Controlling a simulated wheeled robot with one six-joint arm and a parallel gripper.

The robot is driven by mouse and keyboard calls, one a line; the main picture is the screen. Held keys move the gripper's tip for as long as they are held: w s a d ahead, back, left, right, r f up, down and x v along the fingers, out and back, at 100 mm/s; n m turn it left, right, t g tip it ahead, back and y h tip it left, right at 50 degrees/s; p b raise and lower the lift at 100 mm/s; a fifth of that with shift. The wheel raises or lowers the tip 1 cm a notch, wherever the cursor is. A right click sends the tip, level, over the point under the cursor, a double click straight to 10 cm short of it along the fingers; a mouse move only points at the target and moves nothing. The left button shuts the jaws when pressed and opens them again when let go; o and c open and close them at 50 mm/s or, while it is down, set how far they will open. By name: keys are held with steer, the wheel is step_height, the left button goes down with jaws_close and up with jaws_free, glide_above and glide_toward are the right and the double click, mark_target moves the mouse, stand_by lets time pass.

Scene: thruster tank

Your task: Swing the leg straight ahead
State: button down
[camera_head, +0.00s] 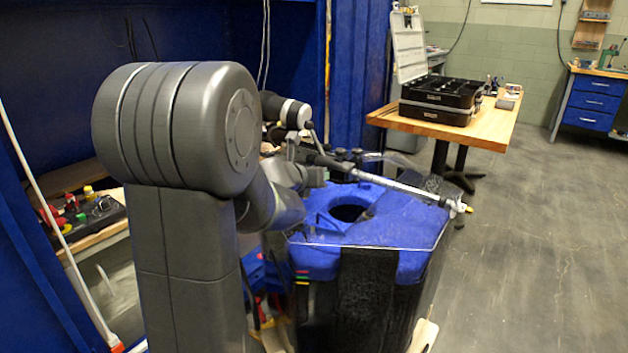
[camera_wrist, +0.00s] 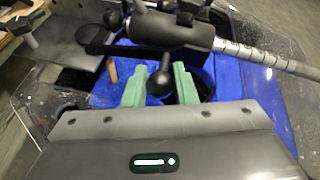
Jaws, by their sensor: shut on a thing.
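The leg (camera_head: 400,187) is a silver rod with a dark upper section. In the head view it slants from above the tank's middle down to the right, ending in a pale fitting near the tank's right edge. In the wrist view the leg (camera_wrist: 270,58) runs from the dark mount at top centre to the right edge. My gripper (camera_wrist: 160,85) has green fingers, shut on a black ball knob (camera_wrist: 159,84) below the leg's dark section. The knob's stem rises toward that section. In the head view my own arm hides much of the grip.
The tank has a blue top (camera_head: 410,225) with a round dark hole and clear walls. A wooden table (camera_head: 480,133) with an open black case (camera_head: 440,98) stands behind it. Open floor lies to the right. Blue panels stand behind and left.

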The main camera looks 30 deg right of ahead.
steer(key=shift+d+r, duration=0.1)
steer(key=shift+r, duration=0.05)
steer(key=c, duration=1.2)
jaws_free()
steer(key=shift+d, duration=0.1)
steer(key=shift+c, duration=0.2)
steer(key=p+v, duration=0.3)
steer(key=v, duration=1)
steer(key=shift+s+a+p, duration=0.25)
steer(key=shift+a+p, duration=0.05)
steer(key=shift+p, duration=0.05)
